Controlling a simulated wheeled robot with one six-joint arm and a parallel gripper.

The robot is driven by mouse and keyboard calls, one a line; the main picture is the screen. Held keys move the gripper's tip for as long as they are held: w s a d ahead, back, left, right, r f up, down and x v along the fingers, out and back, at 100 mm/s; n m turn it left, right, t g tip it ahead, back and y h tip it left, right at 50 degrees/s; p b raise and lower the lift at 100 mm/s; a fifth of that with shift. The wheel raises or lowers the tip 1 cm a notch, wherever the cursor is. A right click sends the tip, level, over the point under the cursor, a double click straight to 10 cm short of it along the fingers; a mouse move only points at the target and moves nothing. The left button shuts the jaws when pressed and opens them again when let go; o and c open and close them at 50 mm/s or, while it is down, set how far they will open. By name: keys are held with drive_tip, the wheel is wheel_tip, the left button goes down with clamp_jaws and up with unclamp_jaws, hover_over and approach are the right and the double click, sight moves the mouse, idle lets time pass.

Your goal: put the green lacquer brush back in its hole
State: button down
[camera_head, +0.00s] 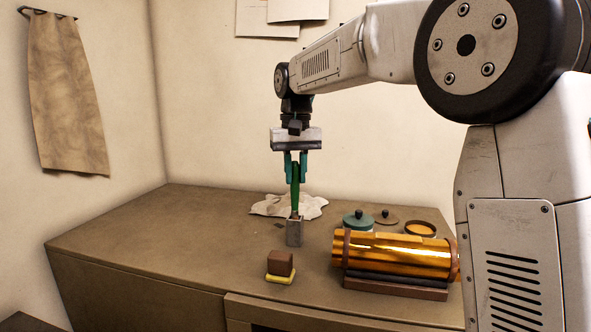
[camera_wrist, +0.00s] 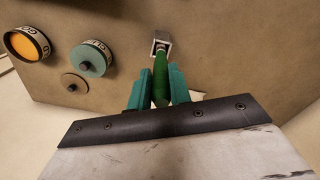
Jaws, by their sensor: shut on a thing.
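The green lacquer brush (camera_head: 295,183) is upright between the teal fingers of my gripper (camera_head: 296,168), which is shut on its handle. In the wrist view the green handle (camera_wrist: 160,80) shows between the two fingertips (camera_wrist: 159,88). A small grey square block (camera_head: 294,232) stands on the bench directly below the brush. In the wrist view the block's square opening (camera_wrist: 161,42) is at the brush's lower end. The brush's lower end seems to be at or inside the opening; I cannot tell how deep.
A brass cylinder (camera_head: 395,255) lies on a dark cradle to the right. A teal tin (camera_head: 358,220), a loose lid (camera_head: 386,215) and an open amber tin (camera_head: 420,229) stand behind it. A brown block on a yellow base (camera_head: 281,264) is in front. A crumpled cloth (camera_head: 268,205) lies behind.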

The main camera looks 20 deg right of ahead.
sight(295, 163)
drive_tip(key=shift+f, duration=1.8)
drive_tip(key=c, duration=1.2)
unclamp_jaws()
wheel_tip(295, 163, up, 8)
drive_tip(key=shift+f, duration=0.15)
